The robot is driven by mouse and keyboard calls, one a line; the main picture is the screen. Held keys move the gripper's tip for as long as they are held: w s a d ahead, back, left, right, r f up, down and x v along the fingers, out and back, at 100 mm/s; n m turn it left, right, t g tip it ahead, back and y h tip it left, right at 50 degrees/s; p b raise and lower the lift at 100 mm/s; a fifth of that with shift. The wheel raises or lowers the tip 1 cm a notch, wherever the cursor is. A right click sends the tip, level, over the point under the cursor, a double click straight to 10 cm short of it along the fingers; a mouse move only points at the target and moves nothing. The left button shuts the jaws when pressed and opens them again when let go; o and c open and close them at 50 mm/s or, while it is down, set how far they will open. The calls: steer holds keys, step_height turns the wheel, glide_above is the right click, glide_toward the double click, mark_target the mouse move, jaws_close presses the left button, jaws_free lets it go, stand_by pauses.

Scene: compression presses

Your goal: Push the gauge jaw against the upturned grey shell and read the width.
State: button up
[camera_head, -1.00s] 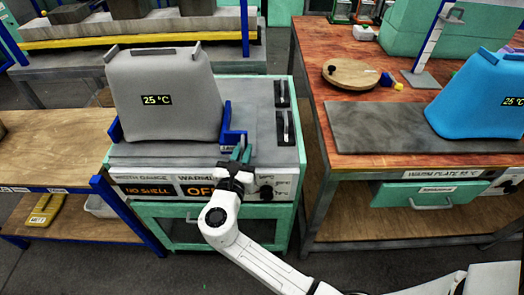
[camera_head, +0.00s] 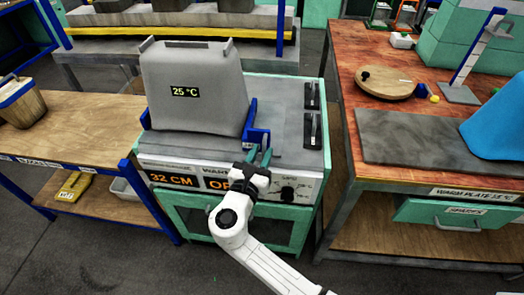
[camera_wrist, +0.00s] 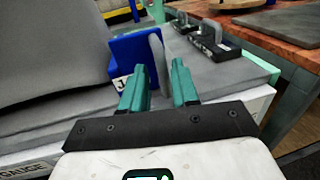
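The upturned grey shell (camera_head: 190,105), with a 25 °C tag, stands on the gauge bench (camera_head: 290,155). The blue gauge jaw (camera_head: 262,136) is at its right side and appears to touch its lower right edge. The gauge display (camera_head: 172,179) reads 32 CM. My gripper (camera_head: 259,157) is at the bench front, just in front of the jaw. In the wrist view, its two green fingers (camera_wrist: 160,78) are apart, close to the blue jaw (camera_wrist: 128,55), with a grey upright plate showing between their tips. Whether a finger touches the jaw is unclear.
Two levers (camera_head: 312,112) stand on the bench's right side. The red-topped table (camera_head: 390,185) at right bears a dark plate (camera_head: 410,135), a blue shell (camera_head: 500,125) and a round wooden board (camera_head: 387,82). A wooden table (camera_head: 75,130) at left holds a bucket (camera_head: 22,104).

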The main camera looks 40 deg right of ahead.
steer(key=v, duration=0.9)
steer(key=shift+a, duration=0.25)
steer(key=s+d+f+m+g+y+p, duration=0.1)
steer(key=s+d+f+m+g+y, duration=0.6)
steer(key=s+m, duration=0.45)
steer(key=s+a+f+m+y+p, duration=0.1)
steer(key=s+a+m+y, duration=0.1)
steer(key=s+m+y, duration=0.2)
steer(key=s+a+f+m+y, duration=0.2)
steer(key=s+a+m+y, duration=0.1)
steer(key=s+m, duration=0.3)
steer(key=shift+s+f+m+y+p, duration=0.3)
steer(key=shift+s+m+y+p, duration=0.1)
steer(key=shift+m+y, duration=0.65)
steer(key=shift+f, duration=0.1)
